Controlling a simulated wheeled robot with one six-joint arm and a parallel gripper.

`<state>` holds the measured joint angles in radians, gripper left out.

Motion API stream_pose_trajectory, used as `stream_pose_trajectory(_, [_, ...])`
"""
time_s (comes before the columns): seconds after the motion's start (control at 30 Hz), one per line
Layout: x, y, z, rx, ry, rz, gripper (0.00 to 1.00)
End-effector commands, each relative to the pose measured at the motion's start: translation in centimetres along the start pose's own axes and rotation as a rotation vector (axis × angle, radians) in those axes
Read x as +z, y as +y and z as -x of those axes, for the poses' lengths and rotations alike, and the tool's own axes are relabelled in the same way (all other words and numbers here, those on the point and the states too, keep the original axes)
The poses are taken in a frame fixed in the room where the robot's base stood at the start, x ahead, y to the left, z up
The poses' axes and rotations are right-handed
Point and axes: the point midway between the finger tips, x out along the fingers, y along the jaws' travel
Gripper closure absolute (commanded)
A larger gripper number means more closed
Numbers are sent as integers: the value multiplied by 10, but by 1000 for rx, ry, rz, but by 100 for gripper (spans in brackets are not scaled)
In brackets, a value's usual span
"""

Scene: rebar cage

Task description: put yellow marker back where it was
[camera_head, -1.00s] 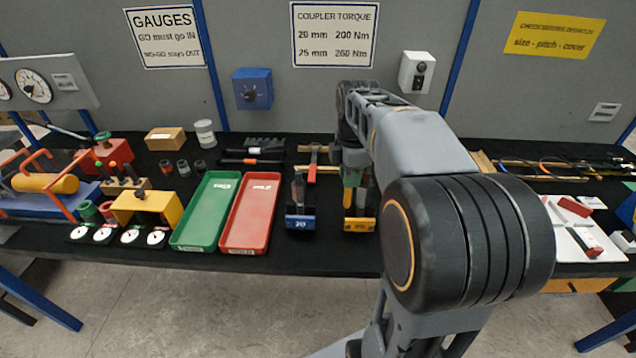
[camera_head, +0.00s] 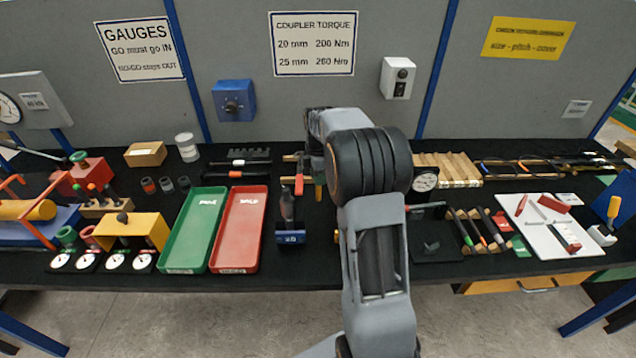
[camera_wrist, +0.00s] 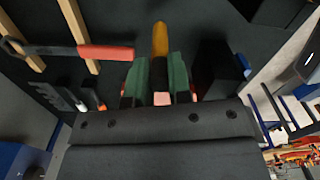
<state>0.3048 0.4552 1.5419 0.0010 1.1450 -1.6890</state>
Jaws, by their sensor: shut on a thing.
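In the wrist view a yellow rod with a rounded end (camera_wrist: 160,40), which looks like the yellow marker, is held between the green fingers of my gripper (camera_wrist: 161,80). A pinkish piece shows lower between the fingers. In the head view my arm hides most of the gripper; a yellow bit (camera_head: 318,191) shows beside the wrist, over the table's middle. A wooden rack (camera_head: 514,235) at the right holds dark markers with green, orange and pink ends (camera_head: 483,232). I cannot tell whether it has a free slot.
A red-handled tool (camera_wrist: 105,52) lies across wooden bars near my gripper. A blue-fronted block marked 20 (camera_head: 290,238) stands left of my arm. The green tray (camera_head: 190,240) and red tray (camera_head: 238,235) lie further left. A white board (camera_head: 540,236) is right of the rack.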

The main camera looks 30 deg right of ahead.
Motion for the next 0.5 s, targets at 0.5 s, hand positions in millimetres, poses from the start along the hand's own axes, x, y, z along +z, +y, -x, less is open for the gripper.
stream_pose_trajectory(0.5, [2, 9, -39, -2, 0, -2, 100])
